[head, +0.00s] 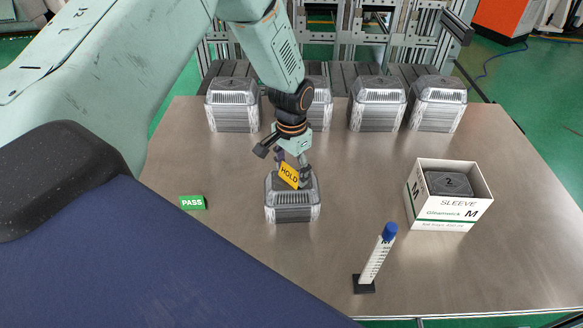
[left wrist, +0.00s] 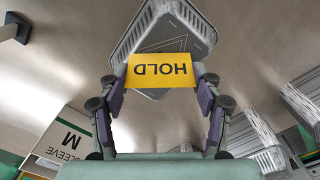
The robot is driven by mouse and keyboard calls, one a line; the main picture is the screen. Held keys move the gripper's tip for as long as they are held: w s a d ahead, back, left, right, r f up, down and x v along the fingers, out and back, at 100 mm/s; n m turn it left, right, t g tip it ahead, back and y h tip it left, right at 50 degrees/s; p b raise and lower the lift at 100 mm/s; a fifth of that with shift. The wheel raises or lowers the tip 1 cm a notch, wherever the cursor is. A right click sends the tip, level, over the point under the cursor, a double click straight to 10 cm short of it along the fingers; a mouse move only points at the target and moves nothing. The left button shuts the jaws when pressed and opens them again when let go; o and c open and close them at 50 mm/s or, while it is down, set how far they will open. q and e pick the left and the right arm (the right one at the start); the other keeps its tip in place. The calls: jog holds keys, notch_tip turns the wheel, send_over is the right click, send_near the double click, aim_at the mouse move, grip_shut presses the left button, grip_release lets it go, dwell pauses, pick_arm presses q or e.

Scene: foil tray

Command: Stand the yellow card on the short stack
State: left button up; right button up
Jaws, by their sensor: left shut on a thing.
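The yellow card (head: 289,175), marked HOLD, is in my left gripper (head: 292,167), which is shut on it. The card is tilted in the head view, at the top of the short stack (head: 292,208) of foil trays in the middle of the table. The card also shows upside down between the fingers in the left wrist view (left wrist: 160,70), with the top of the stack (left wrist: 192,28) behind it. I cannot tell whether the card touches the stack. The gripper hides part of the stack's far side. My right gripper is not in view.
Several taller tray stacks (head: 376,105) stand along the back. A blue-capped marker (head: 376,258) stands in front. Bare table lies between them.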

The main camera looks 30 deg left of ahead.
pick_arm(q)
jog(key=o, duration=0.7)
jog(key=shift+w+f, duration=0.15)
jog(key=shift+f, duration=0.1)
jog(key=shift+o, duration=0.3)
jog(key=shift+r, duration=0.1)
jog(key=shift+r, duration=0.3)
notch_tip(320, 180, up, 12)
jog(key=p, duration=0.3)
jog(key=shift+f, duration=0.15)
